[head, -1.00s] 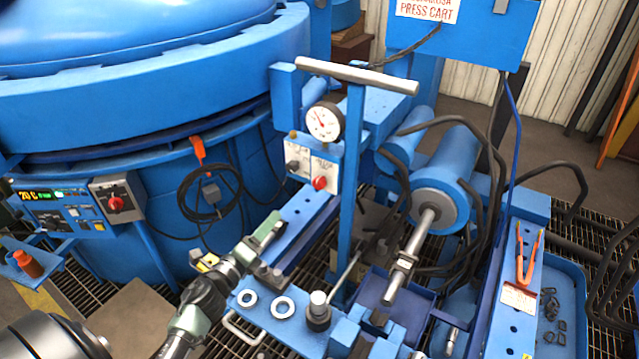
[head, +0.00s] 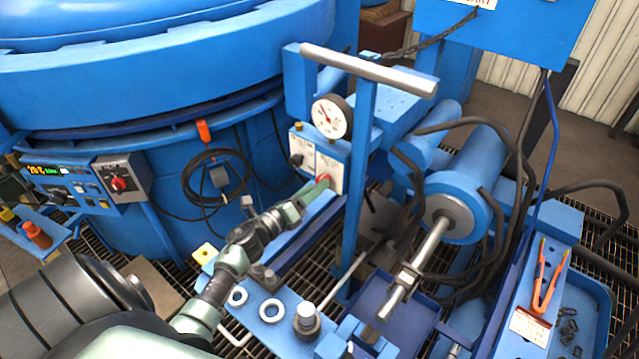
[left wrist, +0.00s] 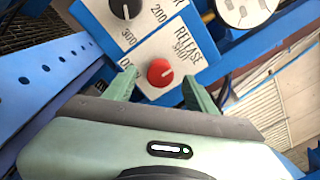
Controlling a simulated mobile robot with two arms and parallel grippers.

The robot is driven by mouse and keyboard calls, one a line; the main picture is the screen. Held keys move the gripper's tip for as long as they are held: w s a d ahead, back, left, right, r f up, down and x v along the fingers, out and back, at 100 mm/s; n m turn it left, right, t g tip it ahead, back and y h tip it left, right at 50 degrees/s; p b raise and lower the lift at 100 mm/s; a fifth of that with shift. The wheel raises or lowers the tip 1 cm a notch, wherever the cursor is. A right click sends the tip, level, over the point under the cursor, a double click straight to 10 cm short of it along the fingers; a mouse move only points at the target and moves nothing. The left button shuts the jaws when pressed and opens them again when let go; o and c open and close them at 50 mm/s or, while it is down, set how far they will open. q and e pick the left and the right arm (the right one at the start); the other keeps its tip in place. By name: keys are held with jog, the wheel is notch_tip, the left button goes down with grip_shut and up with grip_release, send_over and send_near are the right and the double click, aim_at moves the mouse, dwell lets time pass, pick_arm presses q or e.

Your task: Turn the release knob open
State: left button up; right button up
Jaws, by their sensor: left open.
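The release knob (left wrist: 160,72) is a round red knob on a white plate (left wrist: 168,45) lettered "RELEASE" in the left wrist view. In the head view the red knob (head: 325,179) is partly covered by my fingers. My left gripper (left wrist: 160,84) is open, with one green finger at each side of the knob and a gap visible on both sides. In the head view my left gripper (head: 318,186) reaches the plate from the lower left. I cannot tell how far the knob is turned. My right gripper is in neither view.
A black knob (head: 296,159) sits left of the red one, and a round dial gauge (head: 331,117) is above. A blue post (head: 358,190) with a grey crossbar stands close to the right. A large blue furnace (head: 150,100) fills the left.

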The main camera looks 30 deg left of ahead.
pick_arm(q)
jog(key=shift+w+d, duration=0.2)
jog(key=shift+w, duration=0.95)
jog(key=shift+c, duration=0.4)
grip_shut()
